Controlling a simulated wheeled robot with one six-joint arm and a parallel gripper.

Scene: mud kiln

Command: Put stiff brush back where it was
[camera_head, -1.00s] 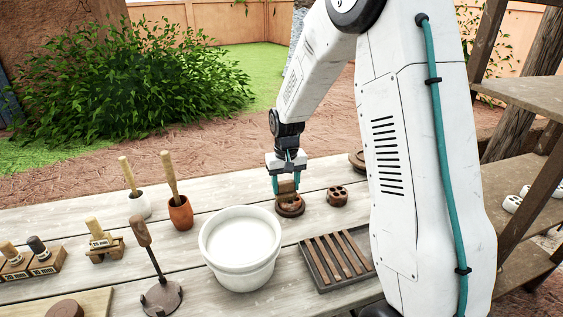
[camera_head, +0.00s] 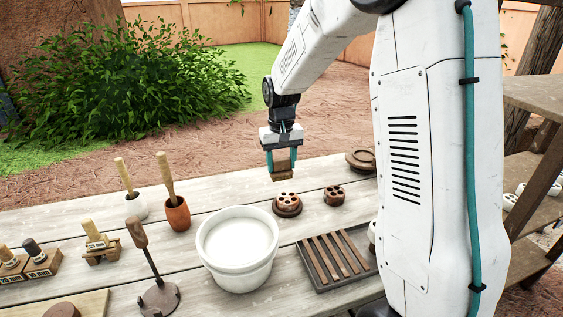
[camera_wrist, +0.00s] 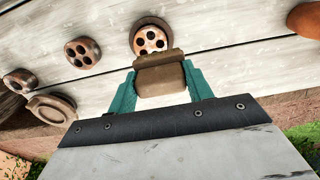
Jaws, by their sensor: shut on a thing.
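My gripper (camera_head: 281,162) is shut on the stiff brush (camera_head: 283,171), a small brown wooden block. It holds the brush in the air above the table, just behind a round brown piece with holes (camera_head: 287,204). In the wrist view the brush (camera_wrist: 160,78) sits between the teal fingers, and the holed piece (camera_wrist: 151,39) shows just beyond it. The brush appears apart from that piece and from the table. Its underside is mostly hidden in both views.
A second holed piece (camera_head: 334,195) stands to the right. A white bucket (camera_head: 238,275), a slatted tray (camera_head: 313,273) and a terracotta pot (camera_head: 177,216) with a wooden handle stand nearby. A round brown item (camera_head: 361,160) lies at the back right. Bare table (camera_head: 235,188) lies left of the gripper.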

